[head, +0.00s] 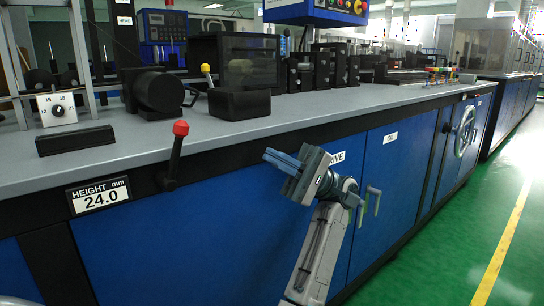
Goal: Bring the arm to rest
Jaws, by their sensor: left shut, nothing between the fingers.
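My left gripper (272,157) is in front of the blue cabinet front (240,185), just below the grey worktop edge. Its blue fingers are shut with nothing between them and point up and to the left. The grey forearm rises from the bottom of the picture, bent at the wrist. It covers part of the "DRIVE" label (337,157). My right gripper is not in view. A black lever with a red knob (180,128) stands at the worktop edge, left of my left gripper and apart from it.
The worktop (225,132) holds a black box with a yellow-knobbed lever (238,103), a dial box (57,109) and several black blocks. A height display (98,195) reads 24.0 mm. Door handles (371,199) stick out right of my wrist. Green floor (450,230) is clear at right.

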